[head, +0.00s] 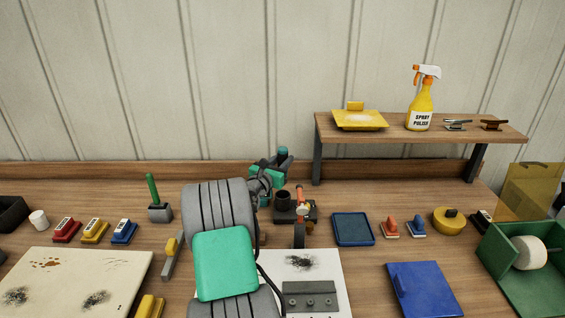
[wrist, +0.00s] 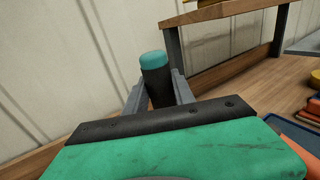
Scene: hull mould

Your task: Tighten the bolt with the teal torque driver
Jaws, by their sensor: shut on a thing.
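The teal torque driver (wrist: 153,60), a dark cylinder with a teal cap, stands between the two fingers of my gripper (wrist: 158,88) in the wrist view. My gripper (head: 276,164) is shut on it. In the head view, the driver's teal cap (head: 283,151) shows above the fingers, beyond my arm. The driver's lower end is hidden. A grey plate (head: 310,287) with three bolt heads (head: 310,302) lies on the white panel near the front. My gripper is well behind this plate, above the back of the bench.
A dark holder (head: 308,213) with a round socket (head: 283,198) stands below my gripper. The wooden shelf (head: 385,123) is to its right, carrying a spray bottle (head: 419,105). A blue tray (head: 352,229), a blue panel (head: 424,289) and a green crate (head: 500,260) are on the right.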

